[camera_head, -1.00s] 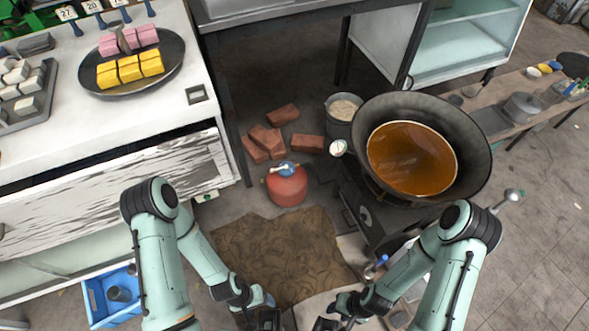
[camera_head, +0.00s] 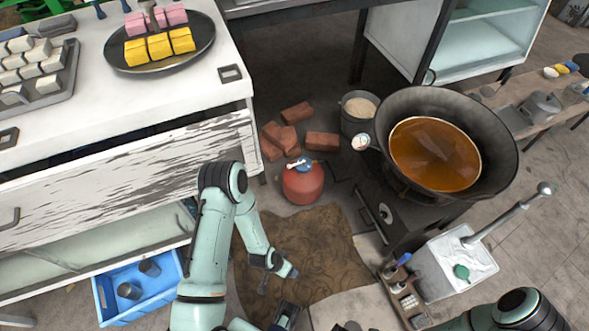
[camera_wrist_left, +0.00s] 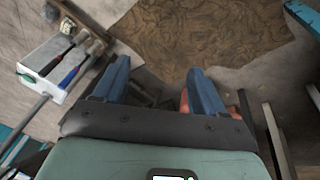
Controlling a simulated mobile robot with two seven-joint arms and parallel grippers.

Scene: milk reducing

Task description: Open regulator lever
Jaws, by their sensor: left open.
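A red gas cylinder (camera_head: 303,185) stands on the floor beyond the brown mat in the head view. A blue regulator (camera_head: 304,163) with a small pale lever (camera_head: 296,164) sits on its top; the lever's exact setting is too small to tell. My left arm reaches down in front, with its wrist (camera_head: 270,262) over the mat, nearer to me than the cylinder. In the left wrist view my left gripper (camera_wrist_left: 158,78) has its blue fingers wide apart with nothing between them. A little red shows behind its right finger. Only my right arm's elbow shows at the bottom right.
A wok of brown liquid (camera_head: 435,155) on a dark stove stands right of the cylinder. Bricks (camera_head: 322,141) and a bucket (camera_head: 359,112) lie behind it. A white cabinet (camera_head: 110,185) is at left, a blue crate (camera_head: 112,308) below. The mat (camera_head: 322,232) lies in front.

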